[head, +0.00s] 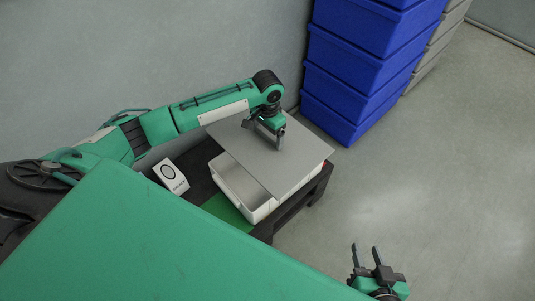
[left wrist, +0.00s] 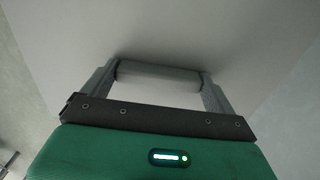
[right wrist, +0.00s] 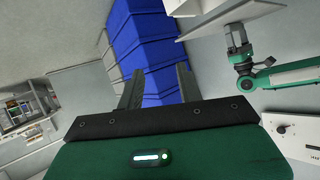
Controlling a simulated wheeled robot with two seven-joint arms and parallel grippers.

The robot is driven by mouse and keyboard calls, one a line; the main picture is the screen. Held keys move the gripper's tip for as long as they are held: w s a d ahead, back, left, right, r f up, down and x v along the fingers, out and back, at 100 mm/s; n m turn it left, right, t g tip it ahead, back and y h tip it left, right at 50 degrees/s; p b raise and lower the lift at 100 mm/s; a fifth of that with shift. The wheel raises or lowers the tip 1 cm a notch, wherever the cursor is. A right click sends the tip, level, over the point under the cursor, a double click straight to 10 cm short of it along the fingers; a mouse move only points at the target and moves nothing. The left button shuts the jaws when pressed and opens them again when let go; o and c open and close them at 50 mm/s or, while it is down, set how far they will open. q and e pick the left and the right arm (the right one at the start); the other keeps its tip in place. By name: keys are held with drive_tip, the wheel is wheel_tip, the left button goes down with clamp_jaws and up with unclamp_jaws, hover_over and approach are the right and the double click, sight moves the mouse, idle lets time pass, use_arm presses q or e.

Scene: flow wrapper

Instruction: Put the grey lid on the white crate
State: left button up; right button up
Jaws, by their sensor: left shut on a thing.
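The grey lid (head: 297,158) is a flat plate over the white crate (head: 228,178), shifted toward the back and right. The crate's front-left part is uncovered and its inside shows. I cannot tell whether the lid touches the rim. My left gripper (head: 265,137) is above the lid, shut on its handle. In the left wrist view the pale handle (left wrist: 158,78) lies between the fingers, against the lid's underlying surface (left wrist: 190,30). My right gripper (head: 364,252) is open and empty, well away from the crate at lower right; its parted fingers show in the right wrist view (right wrist: 158,88).
The crate stands on a dark low table (head: 290,212) with a green patch (head: 222,208). A white box with a black ring (head: 171,177) sits left of the crate. Blue bins (head: 355,75) are stacked behind. The floor at right is clear.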

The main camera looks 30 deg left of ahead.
sight(267, 139)
use_arm(q)
wheel_tip(267, 139, down, 4)
drive_tip(key=shift+f+b, duration=0.1)
drive_tip(key=shift+b, duration=0.3)
drive_tip(key=shift+f, duration=0.95)
wheel_tip(267, 139, down, 4)
drive_tip(key=shift+f+b, duration=0.1)
drive_tip(key=shift+b, duration=0.75)
use_arm(e)
drive_tip(key=w+r+t+y, duration=0.1)
drive_tip(key=w+r+t, duration=0.2)
drive_tip(key=r+t, duration=0.3)
drive_tip(key=shift+w+a+r, duration=0.2)
drive_tip(key=shift+w+r, duration=0.15)
drive_tip(key=shift+r, duration=0.5)
use_arm(q)
drive_tip(key=shift+f, duration=0.2)
use_arm(e)
drive_tip(key=shift+s+a+f, duration=0.1)
drive_tip(key=shift+f, duration=0.2)
use_arm(q)
drive_tip(key=o, duration=0.9)
use_arm(e)
drive_tip(key=shift+f, duration=0.15)
